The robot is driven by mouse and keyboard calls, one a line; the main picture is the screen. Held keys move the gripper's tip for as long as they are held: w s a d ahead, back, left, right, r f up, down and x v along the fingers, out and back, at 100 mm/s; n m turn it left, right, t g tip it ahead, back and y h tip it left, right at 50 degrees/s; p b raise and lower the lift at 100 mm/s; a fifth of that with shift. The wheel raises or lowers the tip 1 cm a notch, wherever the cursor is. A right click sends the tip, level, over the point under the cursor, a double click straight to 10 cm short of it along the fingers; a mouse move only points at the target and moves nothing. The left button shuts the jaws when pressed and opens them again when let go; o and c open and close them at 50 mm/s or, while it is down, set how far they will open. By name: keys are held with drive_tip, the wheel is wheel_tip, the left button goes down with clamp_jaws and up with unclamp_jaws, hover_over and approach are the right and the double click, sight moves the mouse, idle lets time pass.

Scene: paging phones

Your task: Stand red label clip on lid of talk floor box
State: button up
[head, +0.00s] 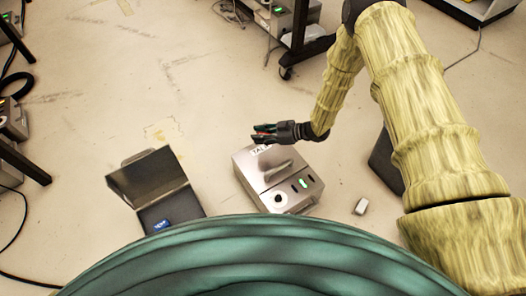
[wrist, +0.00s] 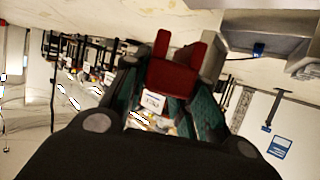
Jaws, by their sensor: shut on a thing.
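The red label clip (wrist: 178,76) is held between the teal fingers of my gripper (wrist: 163,108). It has two red upright parts and a white label with dark print on it. In the head view only a speck of red shows at the tips of my gripper (head: 262,133). The talk floor box (head: 252,178) is a silvery box on the floor with a handle, a round knob and a lit green switch. Its white label strip shows at its far edge, just below my gripper. I cannot tell whether the clip touches the lid.
An open grey case (head: 182,208) with a blue-labelled thing inside stands left of the box. A dark box (head: 385,165) is partly hidden behind my arm. The floor beyond is mostly clear, with racks further back.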

sight(261, 153)
wheel_tip(261, 153, down, 9)
drive_tip(key=b, duration=0.3)
drive_tip(key=shift+f, duration=0.15)
drive_tip(key=shift+f, duration=0.2)
drive_tip(key=o, duration=0.8)
drive_tip(key=shift+o, duration=0.2)
drive_tip(key=shift+r, duration=0.1)
drive_tip(key=shift+d+r, duration=0.25)
drive_tip(key=p+v, duration=0.3)
drive_tip(key=v, duration=0.8)
drive_tip(key=shift+s+d, duration=0.1)
drive_tip(key=shift+d, duration=0.1)
